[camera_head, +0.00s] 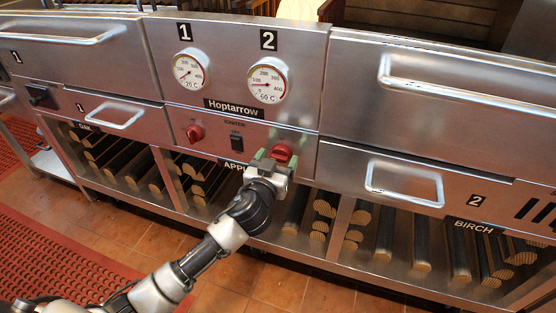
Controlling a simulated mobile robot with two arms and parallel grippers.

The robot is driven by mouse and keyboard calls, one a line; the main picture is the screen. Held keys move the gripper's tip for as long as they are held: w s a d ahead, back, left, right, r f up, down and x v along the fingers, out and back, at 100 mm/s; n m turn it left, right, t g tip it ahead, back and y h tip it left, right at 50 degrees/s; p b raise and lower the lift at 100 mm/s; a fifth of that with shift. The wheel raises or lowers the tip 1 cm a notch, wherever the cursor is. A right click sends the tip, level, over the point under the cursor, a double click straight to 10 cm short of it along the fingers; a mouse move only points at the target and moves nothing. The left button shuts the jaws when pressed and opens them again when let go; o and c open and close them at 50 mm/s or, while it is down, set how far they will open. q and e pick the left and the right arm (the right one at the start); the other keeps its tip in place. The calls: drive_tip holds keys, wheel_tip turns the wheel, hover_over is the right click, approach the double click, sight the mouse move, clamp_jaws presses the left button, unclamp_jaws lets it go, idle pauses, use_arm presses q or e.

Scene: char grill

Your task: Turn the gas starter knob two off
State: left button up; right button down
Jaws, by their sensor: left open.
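The red knob (281,153) under gauge 2 sits on the steel front panel, at the right end of the control row. My left gripper (270,158) is in front of it, its greenish fingers open around or beside the knob; I cannot tell whether they touch it. The other red knob (195,133) is on the left of the row, under gauge 1, with a black switch (237,142) between the two. My right gripper does not show.
Drawer handles stick out from the front: a lower right one (404,184), a long upper right one (462,84) and a small left one (109,115). Firewood (384,235) lies in shelves below the panel. The tiled floor (215,285) is clear in front; a red mat (60,255) lies left.

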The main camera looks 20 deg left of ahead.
use_arm(q)
drive_tip(key=shift+w, duration=0.3)
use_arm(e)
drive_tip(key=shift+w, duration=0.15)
use_arm(q)
drive_tip(key=c, duration=0.9)
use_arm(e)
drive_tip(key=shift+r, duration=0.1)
